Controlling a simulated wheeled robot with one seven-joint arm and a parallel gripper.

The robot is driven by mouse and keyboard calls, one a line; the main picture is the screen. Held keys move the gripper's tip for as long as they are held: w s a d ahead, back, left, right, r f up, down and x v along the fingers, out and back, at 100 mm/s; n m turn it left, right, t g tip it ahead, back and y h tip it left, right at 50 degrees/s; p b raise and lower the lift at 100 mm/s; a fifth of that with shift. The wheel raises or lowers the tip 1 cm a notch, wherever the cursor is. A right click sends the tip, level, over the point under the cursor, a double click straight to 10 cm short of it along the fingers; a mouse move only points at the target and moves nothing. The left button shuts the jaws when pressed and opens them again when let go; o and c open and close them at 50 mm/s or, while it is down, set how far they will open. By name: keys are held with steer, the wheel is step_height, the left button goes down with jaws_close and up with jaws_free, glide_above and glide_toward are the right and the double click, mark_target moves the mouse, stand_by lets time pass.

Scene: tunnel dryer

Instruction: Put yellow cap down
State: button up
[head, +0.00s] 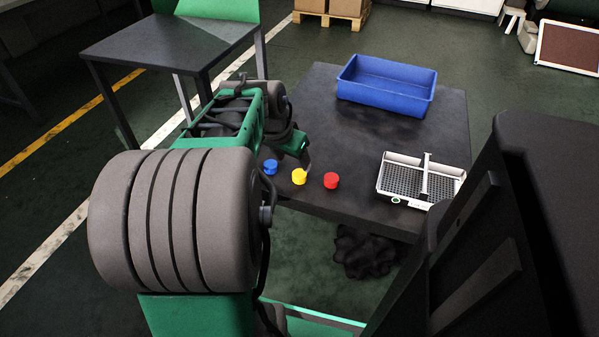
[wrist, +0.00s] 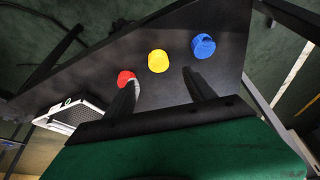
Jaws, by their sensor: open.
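The yellow cap (head: 299,177) sits on the dark table near its front edge, between a blue cap (head: 270,167) on the left and a red cap (head: 331,180) on the right. In the wrist view the yellow cap (wrist: 158,61) lies beyond and between the two fingertips of my gripper (wrist: 160,76), with no finger seen closed on it. My gripper is open and empty. In that view the red cap (wrist: 125,78) is partly behind one finger, and the blue cap (wrist: 203,45) is beyond the other. In the head view my arm hides most of the gripper.
A blue bin (head: 387,86) stands at the back of the dark table (head: 325,120). A white and grey mesh tray (head: 421,180) with a handle lies at the right. The table's middle is clear. Another dark table (head: 165,45) stands at the far left.

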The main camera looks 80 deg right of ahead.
mark_target(299, 174)
steer(key=b+x, duration=0.1)
steer(key=x, duration=0.1)
steer(key=b+x, duration=0.1)
steer(key=x, duration=0.2)
steer(key=b+x, duration=0.1)
steer(key=x, duration=0.1)
steer(key=shift+s+a+f, duration=0.1)
steer(key=shift+a+f, duration=0.1)
steer(key=shift+f, duration=0.2)
steer(key=shift+r, duration=0.1)
steer(key=shift+c, duration=0.4)
jaws_close()
steer(key=shift+r, duration=0.1)
